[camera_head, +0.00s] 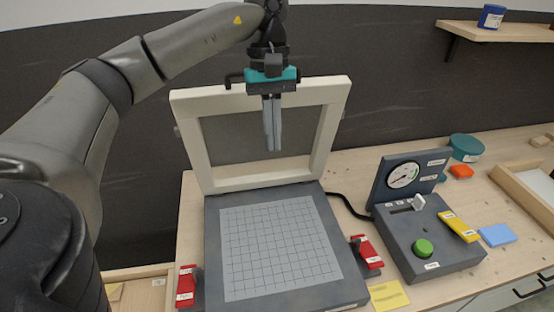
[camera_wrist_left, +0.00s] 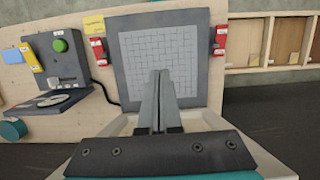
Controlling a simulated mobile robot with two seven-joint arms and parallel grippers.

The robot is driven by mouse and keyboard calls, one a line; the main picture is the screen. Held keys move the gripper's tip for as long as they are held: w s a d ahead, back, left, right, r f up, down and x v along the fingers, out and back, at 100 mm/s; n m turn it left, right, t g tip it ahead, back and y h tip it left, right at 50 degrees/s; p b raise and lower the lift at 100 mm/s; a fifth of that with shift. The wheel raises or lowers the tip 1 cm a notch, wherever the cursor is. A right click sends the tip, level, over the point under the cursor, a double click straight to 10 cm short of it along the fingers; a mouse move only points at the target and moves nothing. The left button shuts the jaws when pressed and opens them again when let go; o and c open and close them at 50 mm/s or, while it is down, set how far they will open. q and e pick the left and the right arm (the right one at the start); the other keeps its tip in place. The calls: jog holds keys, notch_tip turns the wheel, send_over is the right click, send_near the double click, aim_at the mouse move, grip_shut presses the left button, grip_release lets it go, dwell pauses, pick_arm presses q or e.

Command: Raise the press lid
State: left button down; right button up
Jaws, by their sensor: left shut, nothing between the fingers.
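The press has a dark base (camera_head: 215,240) with a light gridded plate (camera_head: 278,245) on top. Its white-framed lid (camera_head: 187,135) stands raised at the back, tilted up from the hinge side. My left gripper (camera_head: 272,148) is shut and empty, fingers pointing down in front of the lid's window. In the left wrist view the shut fingers (camera_wrist_left: 160,75) point toward the gridded plate (camera_wrist_left: 160,50), with part of the lid frame (camera_wrist_left: 115,125) beside them. I cannot tell whether the gripper touches the lid. My right gripper is not in view.
Red latches (camera_head: 186,286) and (camera_head: 367,252) flank the base. A control box (camera_head: 430,240) with a gauge (camera_head: 403,175), green button (camera_head: 423,248) and yellow block (camera_head: 457,226) stands to the right. A blue block (camera_head: 498,235) lies beside it. A shelf (camera_head: 500,32) hangs upper right.

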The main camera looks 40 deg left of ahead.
pick_arm(q)
jog(key=s+d+f, duration=0.1)
jog(key=s+d+f+p, duration=0.1)
jog(key=shift+s+d+f, duration=0.15)
jog(key=shift+d, duration=0.15)
dwell(0.7)
dwell(1.0)
